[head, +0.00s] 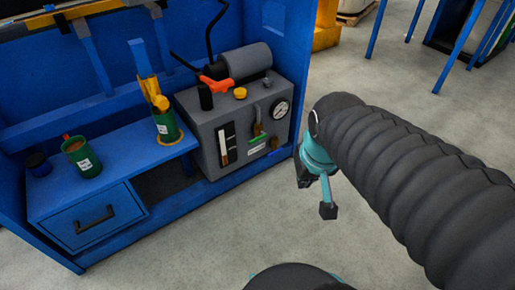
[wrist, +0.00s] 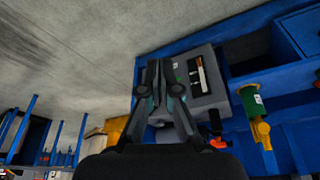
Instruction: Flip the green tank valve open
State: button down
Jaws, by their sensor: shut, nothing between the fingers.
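My gripper (head: 316,196) is shut and empty, to the right of the unit and apart from the lever. In the wrist view my gripper (wrist: 162,82) points toward the unit (wrist: 208,98), and its fingers cover part of the front, including the gauge area.
A grey cylinder (head: 246,60) and a red-orange handle (head: 215,84) sit on top of the unit. Green cups (head: 88,164) and a dark round item (head: 38,165) stand on the bench to the left, above a drawer (head: 92,215). The floor in front is clear.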

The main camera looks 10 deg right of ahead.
jog(key=w+a+f+m+g+y+b, duration=0.1)
jog(key=w+a+f+m+y, duration=0.3)
jog(key=f, duration=0.4)
jog(key=w+a+f+m+g+y+b, duration=0.1)
jog(key=w+a+f+m+y+b, duration=0.15)
jog(key=w+f+m, duration=0.4)
jog(key=w+a+f+m+g+y+b, duration=0.1)
jog(key=w+a+f+m+y, duration=0.25)
jog(key=f, duration=0.65)
jog(key=w+d+f+m+t, duration=0.4)
jog(key=w+f+m+t, duration=0.35)
jog(key=w+m, duration=0.25)
jog(key=w+d+m+t+h, duration=0.4)
jog(key=w+d+m+t, duration=0.1)
jog(key=w+d+m, duration=0.1)
jog(key=shift+w+d+r, duration=0.4)
jog(key=shift+w+d, duration=0.25)
jog(key=shift+w+a, duration=0.1)
